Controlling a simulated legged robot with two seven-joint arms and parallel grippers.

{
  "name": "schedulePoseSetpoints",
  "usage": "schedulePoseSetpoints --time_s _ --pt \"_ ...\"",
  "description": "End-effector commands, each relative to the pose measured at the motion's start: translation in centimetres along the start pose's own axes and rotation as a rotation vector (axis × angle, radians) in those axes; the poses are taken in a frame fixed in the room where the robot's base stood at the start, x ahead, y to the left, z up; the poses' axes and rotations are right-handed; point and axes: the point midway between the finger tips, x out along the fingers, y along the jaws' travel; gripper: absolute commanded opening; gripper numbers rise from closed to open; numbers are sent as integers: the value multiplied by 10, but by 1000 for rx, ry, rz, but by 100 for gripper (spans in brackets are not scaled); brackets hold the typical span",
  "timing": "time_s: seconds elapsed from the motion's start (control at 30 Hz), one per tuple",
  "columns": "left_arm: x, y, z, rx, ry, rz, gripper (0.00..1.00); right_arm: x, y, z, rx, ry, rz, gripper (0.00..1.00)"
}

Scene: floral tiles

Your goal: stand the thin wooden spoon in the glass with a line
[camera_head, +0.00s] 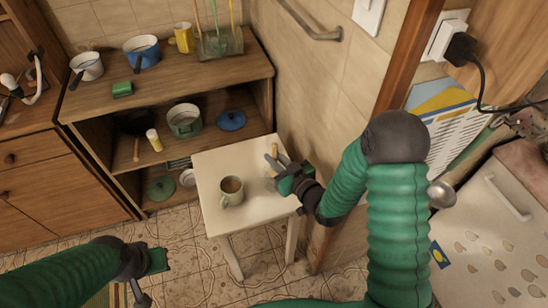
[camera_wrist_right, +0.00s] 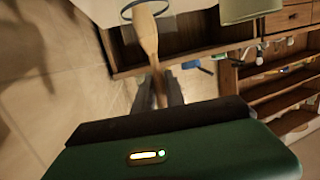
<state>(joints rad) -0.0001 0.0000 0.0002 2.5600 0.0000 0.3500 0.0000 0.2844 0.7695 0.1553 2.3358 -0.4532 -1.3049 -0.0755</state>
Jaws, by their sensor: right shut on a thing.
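My right gripper (camera_head: 283,172) is above the right part of a small white table (camera_head: 243,152). It is shut on the thin wooden spoon (camera_wrist_right: 147,38), gripping its narrow handle with the broader end pointing away from the jaws. The spoon also shows in the head view (camera_head: 273,164), partly hidden by the gripper. In the right wrist view a dark ring, which looks like the rim of the glass (camera_wrist_right: 127,13), lies at the spoon's far end. I cannot tell whether the spoon is inside it. My left gripper (camera_head: 153,262) is low at the left, away from the table; its jaws are unclear.
A mug with brown contents (camera_head: 231,190) stands on the table, left of the right gripper. A wooden shelf unit (camera_head: 190,78) behind holds pots, a yellow mug (camera_head: 184,37) and a clear holder with sticks (camera_head: 222,43). A tiled wall is close on the right.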

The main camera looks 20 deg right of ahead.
Motion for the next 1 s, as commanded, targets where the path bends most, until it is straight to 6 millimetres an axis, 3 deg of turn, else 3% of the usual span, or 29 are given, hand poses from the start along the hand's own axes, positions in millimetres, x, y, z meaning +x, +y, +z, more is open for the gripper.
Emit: schedulePoseSetpoints --time_s 0.27,0.3,0.5,0.83,1.0 --pt "2 0 0 0 0 0 0 0 -1 2 -1 1 -1 0" --pt "2 0 0 0 0 0 0 0 0 2 0 1 -1 18" --pt "2 0 0 0 0 0 0 0 0 2 0 0 0 41" --pt "1 0 0 0 0 0 0 -4 0 2 0 -1 0 41" --pt "-1 0 0 0 0 0 0 -35 1 2 2 -3 3 41"
